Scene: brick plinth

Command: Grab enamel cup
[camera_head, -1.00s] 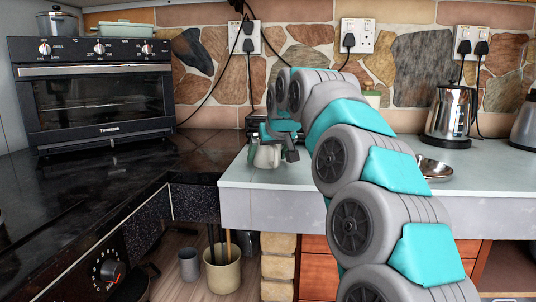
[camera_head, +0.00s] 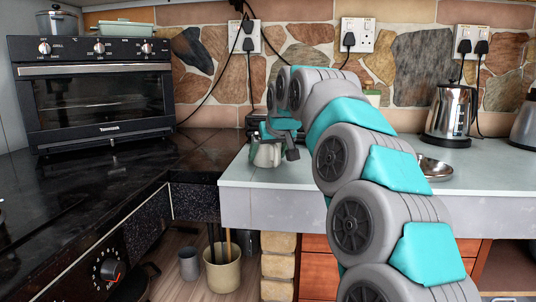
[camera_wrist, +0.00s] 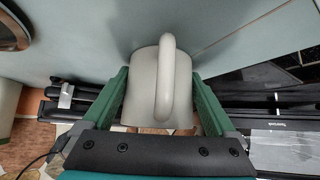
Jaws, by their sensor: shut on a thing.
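The enamel cup (camera_wrist: 144,95) is a pale grey-white cup with a looped handle, and it fills the middle of the wrist view. My gripper (camera_wrist: 160,100) has its two green fingers on either side of the cup's body, shut on it. The handle points toward the wrist camera, between the fingers. In the head view the cup (camera_head: 267,155) shows at the front left part of the pale counter, below my gripper (camera_head: 268,140). My gripper partly hides it there, and I cannot tell whether its base touches the counter.
The pale counter (camera_head: 310,172) has a metal bowl (camera_head: 434,168) and a steel kettle (camera_head: 452,115) at the right, beyond my arm. A black toaster oven (camera_head: 95,95) stands on the dark counter (camera_head: 110,180) at left. Pots (camera_head: 222,270) stand on the floor below.

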